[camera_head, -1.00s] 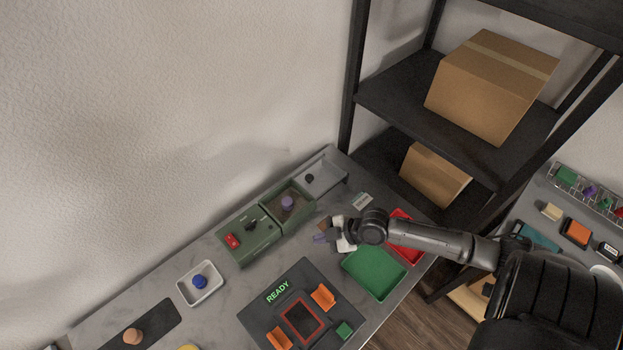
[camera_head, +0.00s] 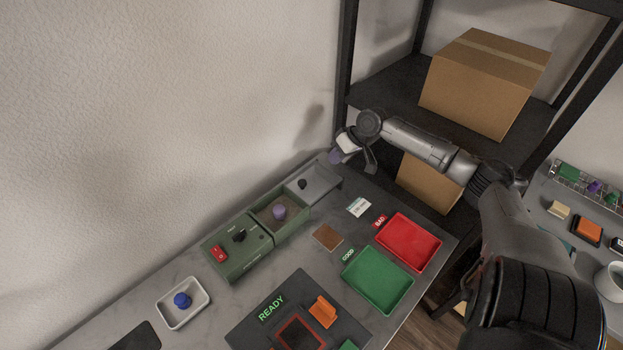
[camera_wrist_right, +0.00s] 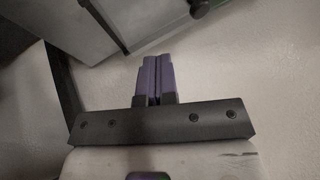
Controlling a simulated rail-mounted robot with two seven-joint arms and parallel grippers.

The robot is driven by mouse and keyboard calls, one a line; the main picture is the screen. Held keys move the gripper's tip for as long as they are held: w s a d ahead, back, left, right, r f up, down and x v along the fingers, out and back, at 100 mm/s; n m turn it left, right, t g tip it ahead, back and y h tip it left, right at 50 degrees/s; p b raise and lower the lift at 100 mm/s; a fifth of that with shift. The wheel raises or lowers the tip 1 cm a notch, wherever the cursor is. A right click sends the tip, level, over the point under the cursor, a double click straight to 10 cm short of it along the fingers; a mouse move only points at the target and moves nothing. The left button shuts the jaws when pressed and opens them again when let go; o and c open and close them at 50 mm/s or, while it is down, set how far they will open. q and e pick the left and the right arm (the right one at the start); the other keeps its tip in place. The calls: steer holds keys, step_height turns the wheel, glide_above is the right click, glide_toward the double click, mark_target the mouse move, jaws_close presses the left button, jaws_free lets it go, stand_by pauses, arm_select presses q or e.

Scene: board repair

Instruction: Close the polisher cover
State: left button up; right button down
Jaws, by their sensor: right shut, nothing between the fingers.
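The polisher (camera_head: 236,256) is a green box with a red switch (camera_head: 218,254) and a black dial. A grey panel with a dark knob, likely the cover, also shows at the top of the right wrist view (camera_wrist_right: 155,18). My right gripper (camera_head: 335,157), with purple fingertips, is shut and empty, near the cover's far end and apparently above it. My left gripper is out of view.
The wall runs close behind the polisher. Shelf posts and cardboard boxes (camera_head: 478,88) stand to the right. A green tray (camera_head: 377,281), a red tray (camera_head: 409,242), a brown square (camera_head: 328,237) and the board fixture (camera_head: 262,335) lie in front. A white dish (camera_head: 183,303) sits left.

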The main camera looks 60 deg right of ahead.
mark_target(312, 184)
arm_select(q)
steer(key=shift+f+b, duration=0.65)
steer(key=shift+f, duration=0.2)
arm_select(e)
steer(key=x, duration=0.6)
steer(key=shift+w+a+f, duration=0.1)
steer(key=shift+w+f, duration=0.05)
steer(key=shift+f, duration=0.1)
steer(key=shift+w+a+f, duration=0.15)
steer(key=shift+w+a, duration=0.1)
steer(key=shift+a, duration=0.25)
steer(key=shift+w+a+f, duration=0.1)
steer(key=shift+w+a, duration=0.1)
steer(key=shift+a, duration=0.25)
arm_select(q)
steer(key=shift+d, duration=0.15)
arm_select(e)
steer(key=shift+w+a+f, duration=0.1)
steer(key=shift+w+a, duration=0.1)
steer(key=shift+a, duration=0.25)
steer(key=shift+w+a+f, duration=0.1)
steer(key=shift+w+a, duration=0.05)
steer(key=shift+a, duration=0.3)
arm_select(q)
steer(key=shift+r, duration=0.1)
